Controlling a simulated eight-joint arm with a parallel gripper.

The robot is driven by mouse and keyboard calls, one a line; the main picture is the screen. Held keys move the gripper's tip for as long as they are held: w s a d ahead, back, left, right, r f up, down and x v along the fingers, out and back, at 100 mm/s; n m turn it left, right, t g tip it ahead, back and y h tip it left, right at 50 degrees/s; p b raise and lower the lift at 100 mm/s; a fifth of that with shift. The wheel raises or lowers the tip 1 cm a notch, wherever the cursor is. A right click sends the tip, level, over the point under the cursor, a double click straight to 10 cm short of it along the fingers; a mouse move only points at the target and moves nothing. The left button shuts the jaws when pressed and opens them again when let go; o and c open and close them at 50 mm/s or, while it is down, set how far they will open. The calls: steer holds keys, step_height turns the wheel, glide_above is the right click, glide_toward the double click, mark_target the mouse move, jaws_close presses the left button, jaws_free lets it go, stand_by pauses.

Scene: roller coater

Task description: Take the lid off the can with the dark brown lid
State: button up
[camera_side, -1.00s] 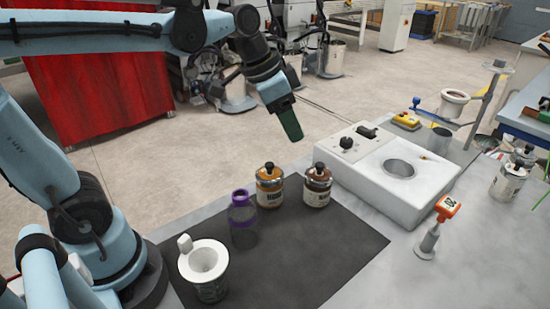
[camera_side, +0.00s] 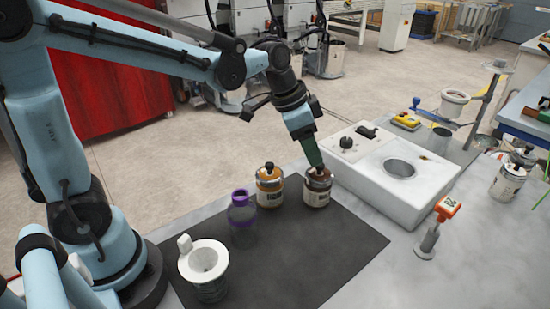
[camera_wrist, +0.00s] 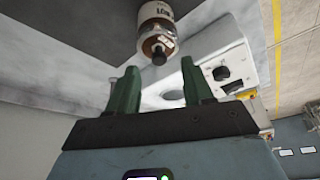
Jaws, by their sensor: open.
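The can with the dark brown lid (camera_side: 317,190) stands upright on the dark mat (camera_side: 330,250), beside the white machine. Its lid (camera_side: 319,175) is on, with the knob partly hidden behind my gripper (camera_side: 316,163). My gripper points down at the lid from above, with its green fingers close to the knob; I cannot tell if they touch. In the wrist view the fingers of my gripper (camera_wrist: 160,78) are spread apart and empty. The can (camera_wrist: 155,12) shows past the fingertips, with the black knob (camera_wrist: 159,55) roughly in line with the gap.
A can with an orange-brown lid (camera_side: 269,190) stands just left. A purple-capped bottle (camera_side: 242,217) and a white funnel on a jar (camera_side: 204,262) are further left. The white machine (camera_side: 395,180) is close on the right. The mat's front right is clear.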

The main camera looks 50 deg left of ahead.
mark_target(320, 170)
steer(key=shift+x, duration=2.35)
steer(key=shift+w+d, duration=0.1)
jaws_close()
steer(key=shift+r, duration=0.2)
